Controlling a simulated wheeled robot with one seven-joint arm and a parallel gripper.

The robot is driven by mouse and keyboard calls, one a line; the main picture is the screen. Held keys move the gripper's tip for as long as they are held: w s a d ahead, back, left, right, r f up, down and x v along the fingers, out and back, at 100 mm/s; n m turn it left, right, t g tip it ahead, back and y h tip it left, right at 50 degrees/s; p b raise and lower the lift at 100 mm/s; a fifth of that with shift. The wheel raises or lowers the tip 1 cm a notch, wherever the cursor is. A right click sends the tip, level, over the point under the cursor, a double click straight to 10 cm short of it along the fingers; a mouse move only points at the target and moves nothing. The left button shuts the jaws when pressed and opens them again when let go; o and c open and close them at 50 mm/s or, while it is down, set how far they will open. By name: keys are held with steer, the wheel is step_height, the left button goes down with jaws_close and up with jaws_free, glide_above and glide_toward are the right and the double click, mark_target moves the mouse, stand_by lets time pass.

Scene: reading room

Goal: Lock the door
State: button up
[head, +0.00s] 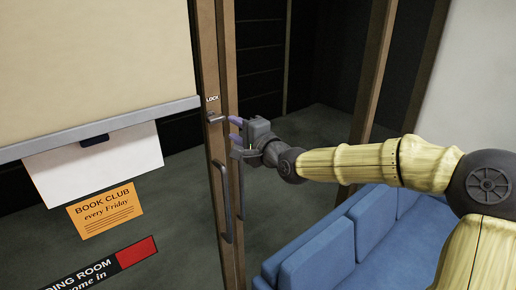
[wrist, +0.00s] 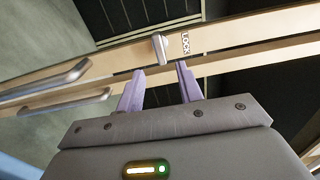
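The door's wooden stile (head: 207,60) stands upright left of my gripper in the head view. A small metal lock turn-piece (head: 216,118) sits on it, just below a "LOCK" label (head: 212,99). In the wrist view the turn-piece (wrist: 159,47) is a short grey lever across the wooden stile, next to the label (wrist: 185,43). My gripper (head: 234,129) has its purple fingers pointing at the stile, close to the turn-piece. In the wrist view the fingers (wrist: 159,68) are apart with nothing between them; the turn-piece lies just beyond the tips, in line with the gap.
A long metal door handle (head: 223,200) is below the lock; it also shows in the wrist view (wrist: 45,80). A blue sofa (head: 340,245) stands below my arm. An orange book club notice (head: 105,210) and a white sheet (head: 95,165) are at left.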

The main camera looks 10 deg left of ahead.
steer(key=b+v, duration=0.1)
steer(key=v, duration=0.7)
steer(key=shift+s+d, duration=0.15)
steer(key=s+d+f+n+g+h, duration=0.2)
steer(key=d+f+h, duration=0.2)
steer(key=f, duration=0.7)
steer(key=s+d+f+n+g+h, duration=0.1)
steer(key=d+f+n+g+h, duration=0.2)
steer(key=f, duration=0.7)
steer(key=s+d+f+n+g+h, duration=0.1)
steer(key=s+d+f+g+h, duration=0.1)
steer(key=s+d, duration=0.6)
steer(key=s+d+f+n+g+h, duration=0.2)
steer(key=s+d+f+h, duration=0.2)
steer(key=s+d, duration=0.4)
steer(key=d, duration=0.3)
steer(key=shift+h, duration=0.4)
